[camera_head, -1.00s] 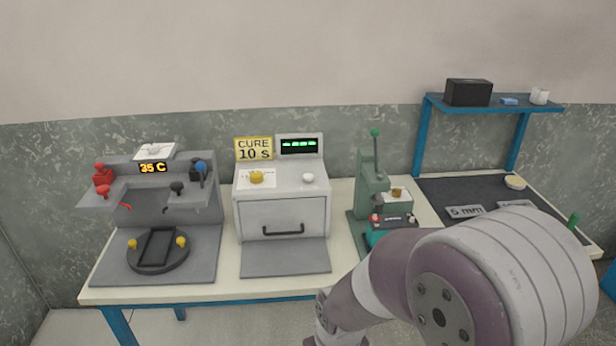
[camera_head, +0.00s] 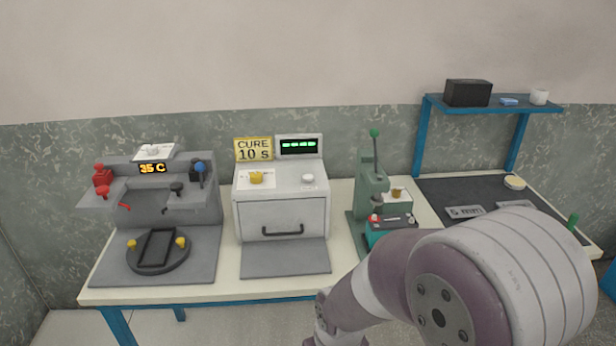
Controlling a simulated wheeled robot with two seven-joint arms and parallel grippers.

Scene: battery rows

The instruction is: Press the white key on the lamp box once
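The lamp box (camera_head: 260,200) is a white box standing in the middle of the table. The small round white key (camera_head: 308,179) sits on the right of its top, below a dark display (camera_head: 299,146) with green marks. A yellow knob (camera_head: 256,177) on a pale plate is on the left of the top. A yellow sign (camera_head: 253,149) behind it reads "CURE 10 s". The front door with its dark handle (camera_head: 283,231) looks shut. Nothing touches the white key. One of my arms crosses the lower right. Neither gripper shows.
A grey station (camera_head: 165,205) with a 35 C display stands left. A green press (camera_head: 372,185) with a teal unit (camera_head: 384,237) stands right of the lamp box. A dark mat (camera_head: 440,190) lies further right, below a blue shelf (camera_head: 485,108). My arm hides the table's front right.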

